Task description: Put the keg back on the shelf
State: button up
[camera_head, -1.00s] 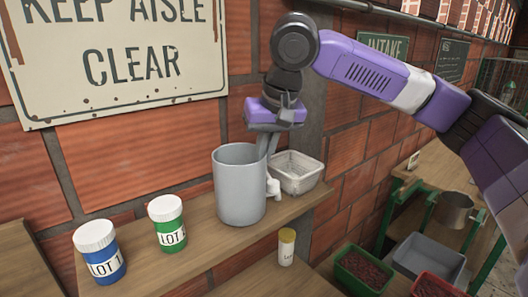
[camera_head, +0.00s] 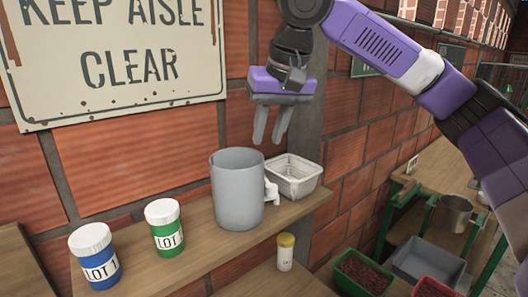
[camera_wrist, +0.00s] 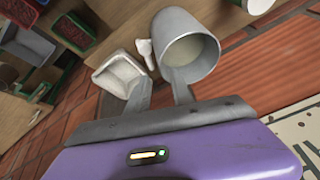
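The keg (camera_head: 238,190) is a grey open-topped cylinder with a white tap on its right side. It stands upright on the wooden shelf (camera_head: 200,245), between the green jar and the white tub. My gripper (camera_head: 270,138) is above and just behind the keg's right rim, with its two grey fingers pointing down, spread apart and empty. In the wrist view the keg (camera_wrist: 200,65) shows its open mouth beyond the fingertips (camera_wrist: 160,92). The fingers look clear of its rim.
A white tub (camera_head: 295,178) stands right of the keg. A green jar (camera_head: 166,228) and a blue jar (camera_head: 96,257) stand to the left. A small yellow-capped bottle (camera_head: 286,252) is on a lower surface. A brick wall with a sign (camera_head: 110,60) is behind the shelf.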

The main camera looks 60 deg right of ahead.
jog(key=shift+v, duration=2.75)
